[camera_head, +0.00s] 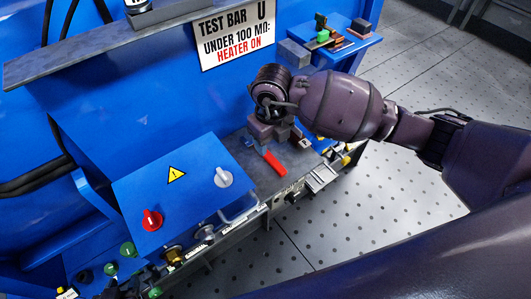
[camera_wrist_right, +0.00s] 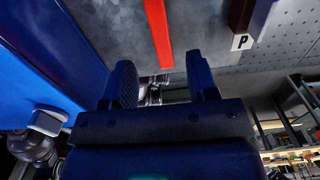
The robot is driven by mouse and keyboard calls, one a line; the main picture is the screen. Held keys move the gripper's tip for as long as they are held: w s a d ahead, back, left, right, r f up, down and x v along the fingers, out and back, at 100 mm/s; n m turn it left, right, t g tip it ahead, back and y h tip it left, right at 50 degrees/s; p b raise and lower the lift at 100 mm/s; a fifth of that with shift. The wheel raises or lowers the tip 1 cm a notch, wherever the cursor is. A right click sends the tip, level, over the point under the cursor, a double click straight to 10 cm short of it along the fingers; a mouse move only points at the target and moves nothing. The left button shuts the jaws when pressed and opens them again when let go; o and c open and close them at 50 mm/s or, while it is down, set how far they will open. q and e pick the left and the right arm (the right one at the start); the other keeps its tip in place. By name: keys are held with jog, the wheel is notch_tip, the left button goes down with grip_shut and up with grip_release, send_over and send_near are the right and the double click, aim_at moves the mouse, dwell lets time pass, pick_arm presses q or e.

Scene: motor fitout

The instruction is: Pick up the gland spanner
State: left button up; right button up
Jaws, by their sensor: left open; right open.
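A red-handled tool (camera_head: 274,163), which looks like the gland spanner, lies on the grey bench top. Its red bar (camera_wrist_right: 158,32) also shows in the right wrist view, beyond the fingertips and roughly in line with the gap between them. My right gripper (camera_wrist_right: 163,82) is open, with nothing seen between its fingers. In the head view my right wrist hides most of that gripper (camera_head: 276,118), which is over the bench behind the red handle. My left gripper (camera_head: 122,289) shows only partly, dark, at the bottom left near the green knobs.
A block with a "P" label (camera_wrist_right: 242,38) sits right of the red bar. A blue panel (camera_head: 180,188) with a red knob and a grey knob stands left. A blue shelf (camera_head: 352,42) holds small parts. The perforated floor (camera_head: 360,220) is clear.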

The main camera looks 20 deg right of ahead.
aim_at(271, 158)
jog(key=shift+s+d+f+b, duration=0.1)
jog(key=shift+f+b, duration=0.3)
jog(key=shift+f, duration=2.75)
grip_shut()
